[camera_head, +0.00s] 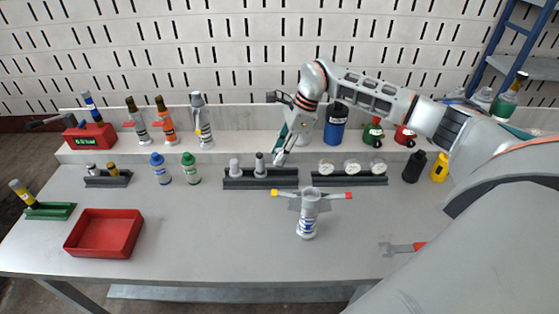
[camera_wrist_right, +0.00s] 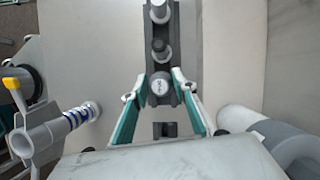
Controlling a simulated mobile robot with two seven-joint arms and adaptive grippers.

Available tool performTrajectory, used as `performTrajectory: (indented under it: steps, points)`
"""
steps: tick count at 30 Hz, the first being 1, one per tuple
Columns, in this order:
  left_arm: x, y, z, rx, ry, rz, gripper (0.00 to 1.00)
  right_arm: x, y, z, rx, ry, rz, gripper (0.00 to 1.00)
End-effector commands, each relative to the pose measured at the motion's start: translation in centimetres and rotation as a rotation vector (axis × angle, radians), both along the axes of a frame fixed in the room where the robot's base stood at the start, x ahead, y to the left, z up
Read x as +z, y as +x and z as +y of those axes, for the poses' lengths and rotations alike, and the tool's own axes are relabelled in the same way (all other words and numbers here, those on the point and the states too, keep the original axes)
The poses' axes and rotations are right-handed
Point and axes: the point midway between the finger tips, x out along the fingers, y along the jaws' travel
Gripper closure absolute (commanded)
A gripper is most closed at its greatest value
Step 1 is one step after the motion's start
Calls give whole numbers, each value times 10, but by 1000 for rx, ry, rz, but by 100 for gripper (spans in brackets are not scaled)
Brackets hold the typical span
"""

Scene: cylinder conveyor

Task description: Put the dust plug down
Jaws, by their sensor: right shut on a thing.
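My right gripper (camera_head: 279,158) reaches down to the right end of the dark rail (camera_head: 236,184) in the middle of the table. In the right wrist view its two teal-lined fingers (camera_wrist_right: 159,92) are shut on a small round light-grey cap, the dust plug (camera_wrist_right: 160,87). The plug is at the near end of the rail, in line with two other pieces. I cannot tell whether it touches the rail. Two grey plugs, one (camera_head: 234,167) at the left and one (camera_head: 259,164) in the middle, stand on the rail. My left gripper is not in view.
A grey-white cylinder with yellow and red handles (camera_head: 307,224) stands in front of the rail. A gauge rack (camera_head: 350,181) is close on the right. Blue (camera_head: 161,171) and green-capped bottles (camera_head: 190,170) stand left. A red tray (camera_head: 104,232) lies front left. The front middle is mostly clear.

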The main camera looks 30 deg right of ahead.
Motion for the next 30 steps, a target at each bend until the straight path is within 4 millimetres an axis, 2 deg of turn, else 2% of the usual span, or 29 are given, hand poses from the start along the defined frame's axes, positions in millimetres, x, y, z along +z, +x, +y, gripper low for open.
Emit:
performTrajectory:
  steps: [3, 7, 30]
  points:
    - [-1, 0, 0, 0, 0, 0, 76, -19, -1, 1, 0, 1, 5, 100]
    - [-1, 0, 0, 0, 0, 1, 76, -34, -1, 0, -1, 1, 3, 100]
    - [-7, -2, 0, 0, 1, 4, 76, -47, -1, 0, 0, 0, 2, 100]
